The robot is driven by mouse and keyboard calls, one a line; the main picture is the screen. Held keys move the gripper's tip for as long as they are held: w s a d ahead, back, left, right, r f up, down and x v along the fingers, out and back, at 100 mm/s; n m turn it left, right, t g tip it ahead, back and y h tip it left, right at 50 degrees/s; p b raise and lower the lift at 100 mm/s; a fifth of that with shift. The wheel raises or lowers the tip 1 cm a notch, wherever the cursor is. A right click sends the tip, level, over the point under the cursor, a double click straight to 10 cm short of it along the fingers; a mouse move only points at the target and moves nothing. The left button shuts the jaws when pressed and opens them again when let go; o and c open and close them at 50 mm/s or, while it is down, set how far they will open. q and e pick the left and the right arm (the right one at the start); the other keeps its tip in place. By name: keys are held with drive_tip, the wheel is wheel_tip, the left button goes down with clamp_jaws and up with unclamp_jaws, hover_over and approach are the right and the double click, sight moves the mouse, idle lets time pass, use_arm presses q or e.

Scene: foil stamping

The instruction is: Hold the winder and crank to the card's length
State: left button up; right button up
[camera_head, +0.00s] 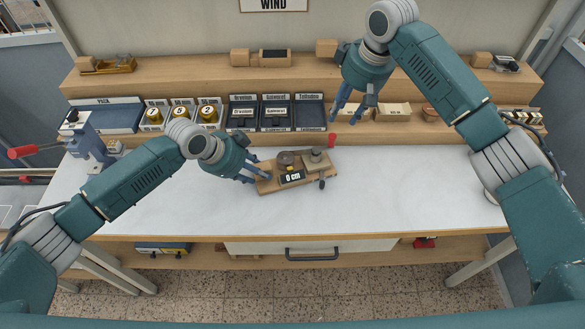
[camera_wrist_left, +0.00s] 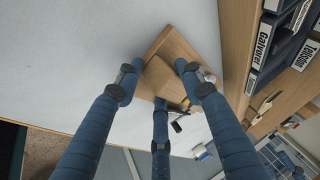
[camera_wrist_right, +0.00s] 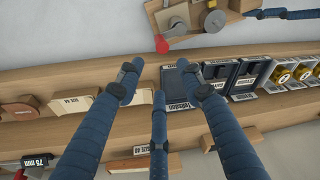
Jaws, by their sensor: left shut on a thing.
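The winder (camera_head: 296,171) is a wooden board on the white worktop, with a small display reading 0 cm (camera_head: 292,177), a round spool and a raised block. Its red crank knob (camera_head: 332,140) stands at the back right; it also shows in the right wrist view (camera_wrist_right: 161,43). My left gripper (camera_head: 262,176) is shut on the left end of the winder's board; the board (camera_wrist_left: 178,47) lies between its fingers in the left wrist view. My right gripper (camera_head: 351,112) is open and empty, above and behind the winder, over the shelf edge and apart from the knob.
Dark labelled foil trays (camera_head: 275,113) and gold rolls (camera_head: 181,114) stand on the shelf behind the winder. Wooden blocks (camera_head: 392,112) stand right of my right gripper. A press with a red-tipped lever (camera_head: 85,140) is at the left. The worktop (camera_head: 400,190) is clear at the right.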

sight(333, 138)
drive_tip(key=shift+s+a+r+n+h, duration=0.1)
drive_tip(key=shift+s+a+n+h, duration=0.25)
drive_tip(key=shift+a, duration=0.5)
drive_tip(key=shift+s+f, duration=0.15)
drive_tip(key=shift+f, duration=0.05)
drive_tip(key=shift+s+d+x, duration=0.15)
drive_tip(key=shift+s+x, duration=0.1)
drive_tip(key=shift+x, duration=1.1)
drive_tip(key=shift+s+d+x, duration=0.1)
drive_tip(key=shift+s+x, duration=0.15)
drive_tip(key=shift+x, duration=1.1)
drive_tip(key=shift+s+d+x, duration=0.15)
drive_tip(key=shift+s+x, duration=0.1)
drive_tip(key=shift+x, duration=1.1)
drive_tip(key=shift+f, duration=0.2)
clamp_jaws()
